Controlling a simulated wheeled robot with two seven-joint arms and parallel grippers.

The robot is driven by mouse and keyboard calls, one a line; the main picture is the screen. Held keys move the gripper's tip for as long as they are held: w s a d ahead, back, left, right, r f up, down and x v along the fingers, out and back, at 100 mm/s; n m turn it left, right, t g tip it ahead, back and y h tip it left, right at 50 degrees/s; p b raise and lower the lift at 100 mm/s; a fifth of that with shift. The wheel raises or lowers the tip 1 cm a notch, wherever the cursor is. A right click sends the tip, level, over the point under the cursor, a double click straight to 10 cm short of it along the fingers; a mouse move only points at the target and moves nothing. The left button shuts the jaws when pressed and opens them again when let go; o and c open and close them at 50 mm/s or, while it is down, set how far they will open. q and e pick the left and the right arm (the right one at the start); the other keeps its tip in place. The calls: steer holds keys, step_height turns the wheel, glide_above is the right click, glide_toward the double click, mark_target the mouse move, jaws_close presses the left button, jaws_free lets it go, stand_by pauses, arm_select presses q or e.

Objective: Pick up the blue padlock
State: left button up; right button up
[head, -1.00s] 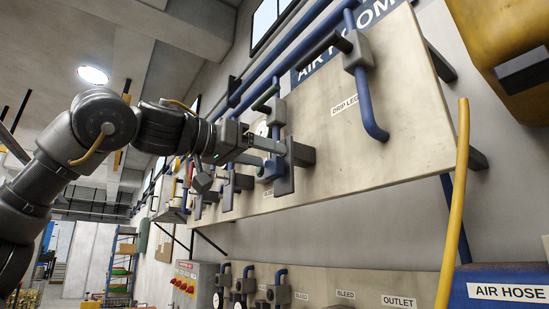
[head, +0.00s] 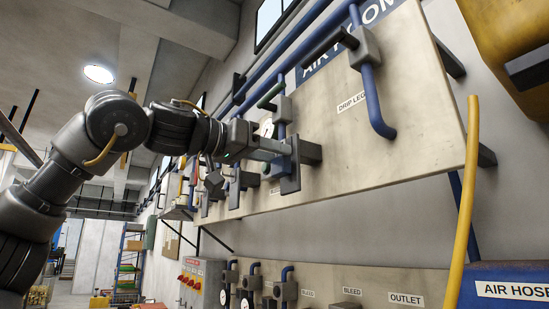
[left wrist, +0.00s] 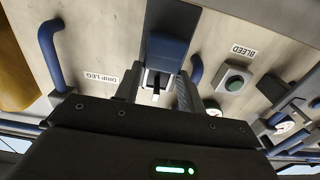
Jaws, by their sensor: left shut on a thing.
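The blue padlock (left wrist: 165,52) shows in the left wrist view as a blue block against a dark grey plate (left wrist: 172,18) on the panel. My left gripper (left wrist: 168,88) reaches up to it and is shut on it. I cannot tell whether the padlock is clear of the plate. My right gripper is not in view.
The pale panel (head: 420,120) carries blue pipes (head: 372,95) and grey valve blocks (head: 367,46) close to my left gripper. A green round button (left wrist: 235,82) shows beside it in the left wrist view. A yellow hose (head: 465,190) hangs at the right.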

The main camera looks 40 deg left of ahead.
arm_select(q)
steer(key=shift+r, duration=0.1)
steer(key=r+b+v, duration=0.1)
steer(key=b+v, duration=0.4)
steer(key=v, duration=1.3)
steer(key=shift+w+r, duration=0.1)
